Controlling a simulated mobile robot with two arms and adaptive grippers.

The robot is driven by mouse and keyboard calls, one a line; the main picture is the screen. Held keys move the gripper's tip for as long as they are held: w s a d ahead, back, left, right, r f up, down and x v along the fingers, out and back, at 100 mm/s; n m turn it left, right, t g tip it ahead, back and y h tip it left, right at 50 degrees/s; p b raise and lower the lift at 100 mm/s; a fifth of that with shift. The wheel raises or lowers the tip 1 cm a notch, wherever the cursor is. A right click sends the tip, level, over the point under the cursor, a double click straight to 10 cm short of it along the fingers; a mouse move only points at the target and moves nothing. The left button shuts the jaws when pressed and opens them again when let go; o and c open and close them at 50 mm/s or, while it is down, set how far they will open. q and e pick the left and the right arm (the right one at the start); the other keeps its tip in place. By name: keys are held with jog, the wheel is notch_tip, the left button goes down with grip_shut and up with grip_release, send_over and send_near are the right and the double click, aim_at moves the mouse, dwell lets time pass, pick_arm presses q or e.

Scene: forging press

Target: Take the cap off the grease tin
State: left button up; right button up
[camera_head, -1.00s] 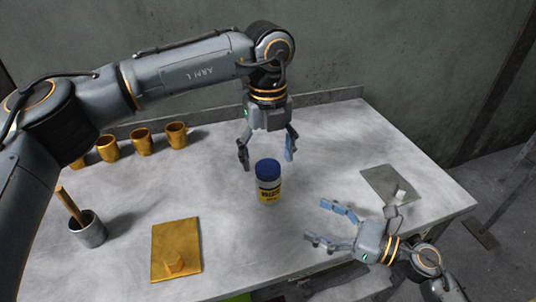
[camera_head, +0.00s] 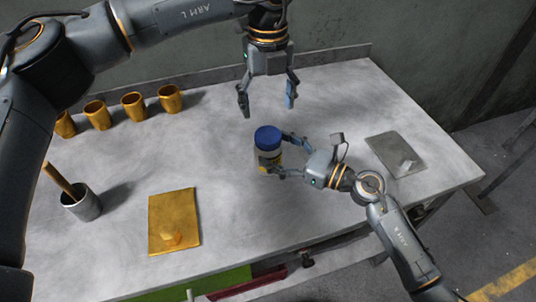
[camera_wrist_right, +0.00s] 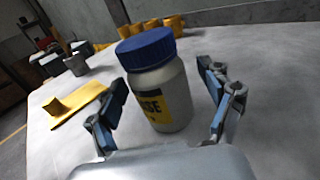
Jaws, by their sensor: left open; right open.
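The grease tin (camera_head: 262,152) is a white jar with a yellow and black label, standing upright on the table. Its blue cap (camera_head: 268,134) is on top. My right gripper (camera_head: 283,155) is open, with its fingers on either side of the tin's body. In the right wrist view, the tin (camera_wrist_right: 165,98) stands between the blue-padded fingers, with a visible gap on the right; the cap (camera_wrist_right: 146,46) is above finger height. My left gripper (camera_head: 267,106) is open and empty, above and behind the tin, fingers pointing down.
The grey table (camera_head: 330,110) is clear around the tin. Several yellow cups (camera_head: 133,105) stand at the back left. A grey pot (camera_head: 82,205) with a wooden handle stands at the left. A yellow plate (camera_head: 174,215) lies at front left, a grey plate (camera_head: 392,147) at right.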

jog(key=shift+x, duration=1.5)
